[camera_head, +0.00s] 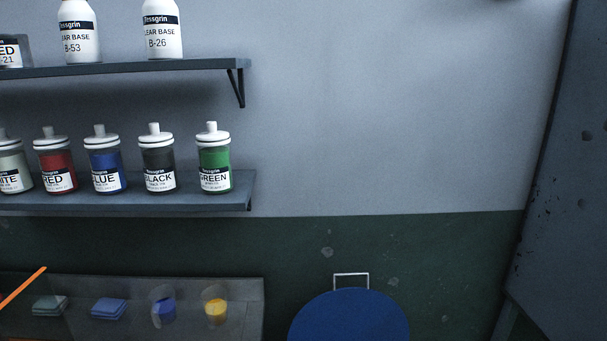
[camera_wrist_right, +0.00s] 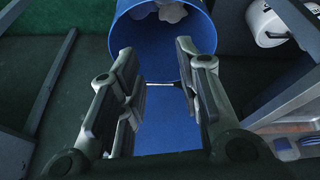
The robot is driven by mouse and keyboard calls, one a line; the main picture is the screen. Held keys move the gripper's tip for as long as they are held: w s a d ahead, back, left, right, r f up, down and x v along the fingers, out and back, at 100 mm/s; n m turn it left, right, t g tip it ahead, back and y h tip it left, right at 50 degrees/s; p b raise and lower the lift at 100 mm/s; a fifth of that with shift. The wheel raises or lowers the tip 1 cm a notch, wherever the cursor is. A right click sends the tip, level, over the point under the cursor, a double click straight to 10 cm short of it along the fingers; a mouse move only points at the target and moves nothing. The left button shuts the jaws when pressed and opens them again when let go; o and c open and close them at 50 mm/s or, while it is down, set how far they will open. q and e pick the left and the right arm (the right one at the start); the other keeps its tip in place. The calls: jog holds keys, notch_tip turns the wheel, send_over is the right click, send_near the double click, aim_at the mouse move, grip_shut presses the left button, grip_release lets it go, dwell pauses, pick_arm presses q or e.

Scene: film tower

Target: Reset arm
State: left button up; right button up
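My right gripper (camera_wrist_right: 158,85) shows in the right wrist view with its two fingers spread apart. Nothing is between the fingers. A blue bin (camera_wrist_right: 165,120) is beyond the fingers, and crumpled white material (camera_wrist_right: 172,12) shows inside its opening. What looks like the same blue bin (camera_head: 349,318) shows in the head view at the bottom edge, right of the bench, with a thin metal loop above it. Neither gripper shows in the head view. My left gripper is not in any view.
Shelves (camera_head: 120,205) on the left wall hold jars of coloured paint (camera_head: 214,160) and white bottles (camera_head: 162,30). Below, a bench (camera_head: 245,300) holds folded cloths (camera_head: 108,308) and cups with blue and yellow contents (camera_head: 215,310). A grey panel (camera_head: 570,180) stands at the right. A white roll (camera_wrist_right: 268,25) is right of the bin.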

jog(key=s+d+m, duration=0.1)
jog(key=s+d, duration=0.1)
jog(key=s, duration=0.2)
notch_tip(320, 180, down, 30)
jog(key=s+g+b, duration=0.2)
jog(key=s, duration=0.1)
pick_arm(q)
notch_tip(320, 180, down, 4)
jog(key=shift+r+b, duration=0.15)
jog(key=shift+b, duration=0.7)
pick_arm(e)
jog(key=s+d+f+g, duration=0.1)
jog(key=s+d+f, duration=0.1)
jog(key=s+f, duration=1.3)
jog(key=shift+s+d+f+h, duration=0.15)
jog(key=shift+d+f+h, duration=0.05)
jog(key=shift+d+h, duration=0.1)
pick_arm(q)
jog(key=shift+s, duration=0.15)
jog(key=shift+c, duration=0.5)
